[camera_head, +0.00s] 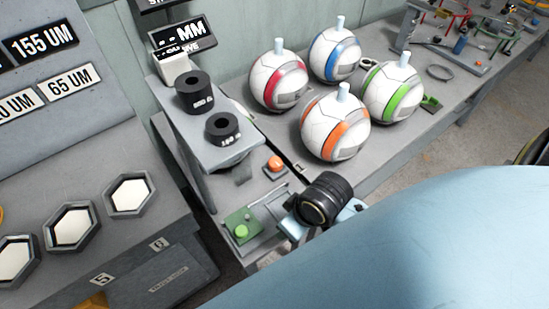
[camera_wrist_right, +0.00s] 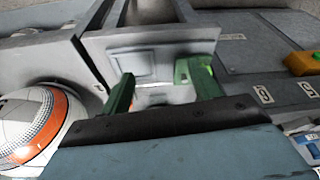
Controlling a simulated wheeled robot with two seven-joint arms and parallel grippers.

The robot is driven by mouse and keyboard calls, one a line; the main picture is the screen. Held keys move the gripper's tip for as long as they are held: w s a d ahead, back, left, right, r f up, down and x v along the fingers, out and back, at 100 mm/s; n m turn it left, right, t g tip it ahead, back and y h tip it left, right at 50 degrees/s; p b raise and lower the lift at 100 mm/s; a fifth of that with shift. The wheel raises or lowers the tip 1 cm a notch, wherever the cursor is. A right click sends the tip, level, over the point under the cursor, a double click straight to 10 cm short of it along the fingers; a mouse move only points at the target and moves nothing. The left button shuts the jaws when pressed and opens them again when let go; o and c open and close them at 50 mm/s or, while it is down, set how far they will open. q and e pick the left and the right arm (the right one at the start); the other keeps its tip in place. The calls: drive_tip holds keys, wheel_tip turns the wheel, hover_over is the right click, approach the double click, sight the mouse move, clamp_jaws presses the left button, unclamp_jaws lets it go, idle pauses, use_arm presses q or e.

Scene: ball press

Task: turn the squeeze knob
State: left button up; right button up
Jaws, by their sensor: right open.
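A round bright green knob (camera_head: 241,232) sits on a green plate at the front of the grey press bench. An orange knob (camera_head: 274,163) sits behind it; I cannot tell which is the squeeze knob. My right wrist is beside the green plate, to its right, in the head view, and its fingers are not clear there. In the right wrist view my right gripper (camera_wrist_right: 158,88) has two green fingers spread apart with nothing held between them. A grey panel lies beyond them. A bright green patch shows by the right finger; I cannot tell what it is. My left gripper is not in view.
Several striped balls stand on the bench; the orange-striped ball (camera_head: 335,127) is nearest and shows in the right wrist view (camera_wrist_right: 38,125). Two black ring weights (camera_head: 223,128) sit on a grey stand. Hexagonal trays (camera_head: 130,195) lie left. A yellow box (camera_wrist_right: 303,63) is at right.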

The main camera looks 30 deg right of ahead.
drive_tip(key=w+a+n, duration=0.1)
drive_tip(key=w, duration=0.5)
drive_tip(key=g+h, duration=0.1)
drive_tip(key=g, duration=0.2)
approach(274, 161)
wheel_tip(274, 161, down, 9)
drive_tip(key=b, duration=0.3)
drive_tip(key=shift+c, duration=0.4)
